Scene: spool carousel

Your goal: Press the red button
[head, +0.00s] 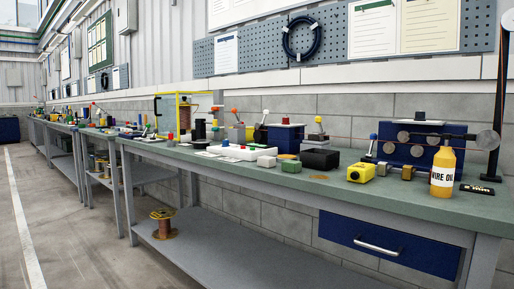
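Two small red parts show on the long green-topped workbench (330,180). One is a small red piece (170,138) near the bench's left part, in front of the yellow-framed case. The other is a red cap (285,121) on top of a blue box with a pale top (284,138), towards the back of the bench. Both are small, and I cannot tell for sure which one is the red button or whether it is pressed. Neither of my grippers is in view.
A white panel (236,154), a black box (320,159), a yellow box (361,173), a wire oil bottle (443,172) and a blue roller machine (421,147) crowd the bench. A copper spool (163,224) sits on the lower shelf. The floor at left is clear.

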